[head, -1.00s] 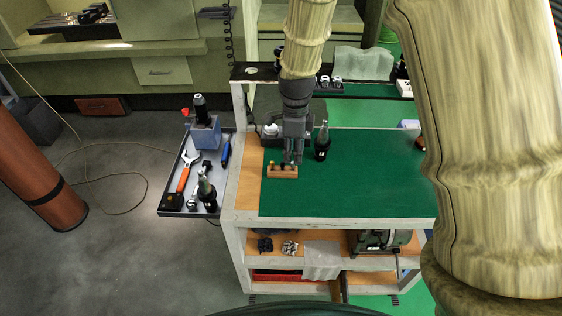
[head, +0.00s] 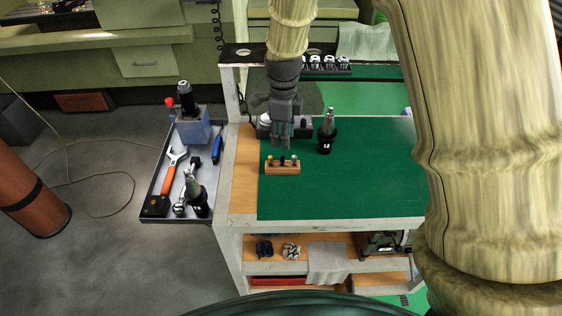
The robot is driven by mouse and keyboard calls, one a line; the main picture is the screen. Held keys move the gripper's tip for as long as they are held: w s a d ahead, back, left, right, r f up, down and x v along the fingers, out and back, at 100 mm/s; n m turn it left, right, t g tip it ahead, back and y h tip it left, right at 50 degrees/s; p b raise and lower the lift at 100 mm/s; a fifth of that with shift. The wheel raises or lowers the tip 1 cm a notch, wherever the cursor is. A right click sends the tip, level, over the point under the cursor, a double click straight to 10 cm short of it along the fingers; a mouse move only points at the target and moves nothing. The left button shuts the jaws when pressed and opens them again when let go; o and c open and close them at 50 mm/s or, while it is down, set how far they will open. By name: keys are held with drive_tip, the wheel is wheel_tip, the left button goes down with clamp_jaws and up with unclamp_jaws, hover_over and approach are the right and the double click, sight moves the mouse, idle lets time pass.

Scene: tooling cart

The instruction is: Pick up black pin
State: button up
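A small wooden block (head: 283,169) sits on the green mat near its left edge. Several short pins stand in a row in its top. The black pin (head: 283,161) is in the middle, between a brass-coloured pin (head: 270,161) and a lighter one (head: 294,161). My gripper (head: 281,147) points down just behind and above the block in the picture, apart from the pins. I see nothing held in it. Its fingers look close together, but at this size I cannot tell whether they are shut.
A dark tool holder with a metal tip (head: 326,134) stands on the mat right of my gripper. A grey-black device (head: 300,127) is behind the gripper. A side tray (head: 153,192) at left holds a wrench and other tools. The mat's front and right (head: 350,190) are clear.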

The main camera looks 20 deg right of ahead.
sight(282, 156)
wheel_tip(282, 156, down, 4)
drive_tip(key=shift+w+r+p, duration=0.1)
drive_tip(key=shift+p, duration=0.4)
drive_tip(key=shift+s+f+p, duration=0.2)
drive_tip(key=shift+f+p, duration=0.85)
drive_tip(key=shift+f, duration=0.65)
drive_tip(key=shift+f+p, duration=0.4)
drive_tip(key=shift+f, duration=1)
clamp_jaws()
